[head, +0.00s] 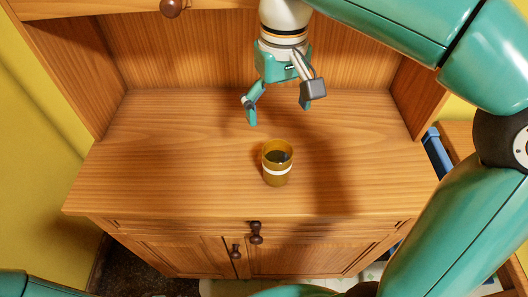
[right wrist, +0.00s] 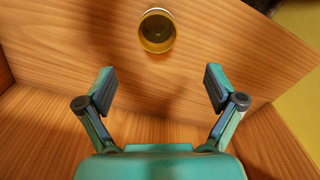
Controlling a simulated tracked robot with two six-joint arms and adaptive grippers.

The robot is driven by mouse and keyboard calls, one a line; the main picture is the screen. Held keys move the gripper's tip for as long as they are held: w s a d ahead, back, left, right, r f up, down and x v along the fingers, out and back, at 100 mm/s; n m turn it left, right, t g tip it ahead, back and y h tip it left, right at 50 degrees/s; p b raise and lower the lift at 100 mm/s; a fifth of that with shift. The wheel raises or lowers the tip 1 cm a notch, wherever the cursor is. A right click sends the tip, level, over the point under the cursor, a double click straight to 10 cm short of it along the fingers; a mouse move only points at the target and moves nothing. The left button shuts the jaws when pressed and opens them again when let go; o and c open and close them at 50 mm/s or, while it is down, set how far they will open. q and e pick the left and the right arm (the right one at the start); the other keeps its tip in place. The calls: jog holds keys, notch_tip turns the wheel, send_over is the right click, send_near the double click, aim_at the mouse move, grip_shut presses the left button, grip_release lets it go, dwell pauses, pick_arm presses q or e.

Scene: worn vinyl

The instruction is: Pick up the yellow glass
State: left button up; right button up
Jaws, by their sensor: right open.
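The yellow glass (head: 277,168) stands upright on the wooden cabinet top (head: 180,160), near its front middle. It is amber with a pale band around it. In the right wrist view the glass (right wrist: 157,32) is seen from above, with its open mouth showing, beyond the fingertips at the top of the picture. My right gripper (head: 279,114) is open and empty, above the cabinet top and behind the glass in the head view. In the right wrist view its two fingers (right wrist: 159,92) are wide apart, with bare wood between them. My left gripper does not show.
The cabinet has a back panel (head: 190,50) and side walls behind the glass. Drawers and doors with dark knobs (head: 256,228) are below the front edge. A blue object (head: 437,155) is at the right. The top around the glass is clear.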

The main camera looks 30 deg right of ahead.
jog(key=b, duration=0.2)
send_near(278, 162)
jog(key=shift+s+a, duration=0.8)
jog(key=shift+s, duration=0.25)
jog(key=shift+f, duration=3.05)
